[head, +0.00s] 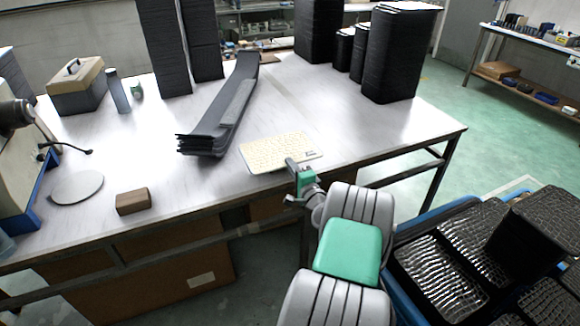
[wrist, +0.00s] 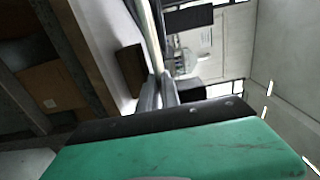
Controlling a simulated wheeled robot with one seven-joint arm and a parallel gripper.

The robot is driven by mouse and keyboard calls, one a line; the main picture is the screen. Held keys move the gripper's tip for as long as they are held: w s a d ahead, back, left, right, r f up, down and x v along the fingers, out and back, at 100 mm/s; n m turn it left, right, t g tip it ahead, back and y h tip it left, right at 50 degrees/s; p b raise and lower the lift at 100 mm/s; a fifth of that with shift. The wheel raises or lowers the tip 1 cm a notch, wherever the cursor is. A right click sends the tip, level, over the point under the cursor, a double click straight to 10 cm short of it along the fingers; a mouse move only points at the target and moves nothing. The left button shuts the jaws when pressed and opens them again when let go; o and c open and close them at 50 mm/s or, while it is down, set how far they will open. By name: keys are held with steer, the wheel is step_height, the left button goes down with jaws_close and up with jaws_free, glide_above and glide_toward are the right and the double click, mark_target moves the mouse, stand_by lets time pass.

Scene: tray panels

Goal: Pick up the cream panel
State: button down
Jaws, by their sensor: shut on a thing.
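The cream panel (head: 277,151) is a flat, light rectangular plate with a fine pattern. In the head view it is near the front edge of the white table, and I cannot tell whether it touches the tabletop. My gripper (head: 293,167) is at the panel's near right edge and is shut on it. In the wrist view the panel (wrist: 153,38) shows edge-on as a thin pale strip running into my gripper (wrist: 157,88). The gripped part of the edge is hidden between the fingers.
A stack of long dark curved panels (head: 222,112) lies just left of the cream panel. A brown block (head: 132,201) and a grey disc (head: 77,188) are at the front left. Tall black stacks (head: 398,55) stand at the back. A blue crate (head: 405,285) of black trays is at the right.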

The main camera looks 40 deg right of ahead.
steer(key=s+a+r+p, duration=0.2)
steer(key=s+r+p, duration=0.1)
steer(key=s, duration=0.4)
steer(key=shift+s+r, duration=0.2)
steer(key=shift+r, duration=0.25)
steer(key=shift+a, duration=0.1)
